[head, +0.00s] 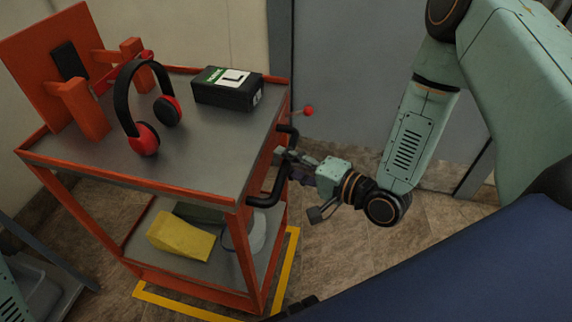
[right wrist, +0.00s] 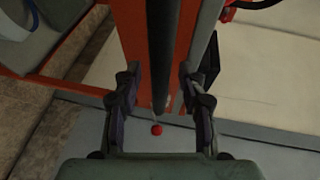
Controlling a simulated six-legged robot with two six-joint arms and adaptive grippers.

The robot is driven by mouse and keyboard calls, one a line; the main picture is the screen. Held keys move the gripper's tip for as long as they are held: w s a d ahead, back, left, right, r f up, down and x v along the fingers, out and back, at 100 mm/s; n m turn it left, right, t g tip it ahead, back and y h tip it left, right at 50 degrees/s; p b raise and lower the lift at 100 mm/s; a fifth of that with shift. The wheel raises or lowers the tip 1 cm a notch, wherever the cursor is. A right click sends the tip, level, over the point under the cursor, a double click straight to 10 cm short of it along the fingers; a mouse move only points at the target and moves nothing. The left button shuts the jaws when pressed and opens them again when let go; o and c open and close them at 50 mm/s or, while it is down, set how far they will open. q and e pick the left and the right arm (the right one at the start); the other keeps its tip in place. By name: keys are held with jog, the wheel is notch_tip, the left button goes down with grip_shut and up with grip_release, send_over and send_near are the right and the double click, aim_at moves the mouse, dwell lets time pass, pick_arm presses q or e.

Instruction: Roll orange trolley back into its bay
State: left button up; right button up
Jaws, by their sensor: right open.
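The orange trolley (head: 190,188) with grey shelves stands at the left of the head view. Its black handle (head: 281,180) is on its right side. Yellow floor tape (head: 287,270) marks the bay and shows along the trolley's front and right side; the rest is hidden by the trolley. My right gripper (head: 286,160) is at the handle. In the right wrist view the open fingers (right wrist: 160,75) stand on either side of the dark handle bar (right wrist: 166,40), with gaps visible. My left gripper is not in view.
On the trolley's top are red-black headphones (head: 146,138), a black box (head: 227,88) and an orange stand (head: 40,55). A yellow wedge (head: 180,236) lies on the lower shelf. A red knob (head: 308,110) sticks out near the handle. Bare floor lies right of the trolley.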

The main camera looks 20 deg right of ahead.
jog(key=shift+w+a, duration=0.25)
jog(key=shift+w, duration=0.15)
jog(key=shift+c, duration=0.4)
grip_shut()
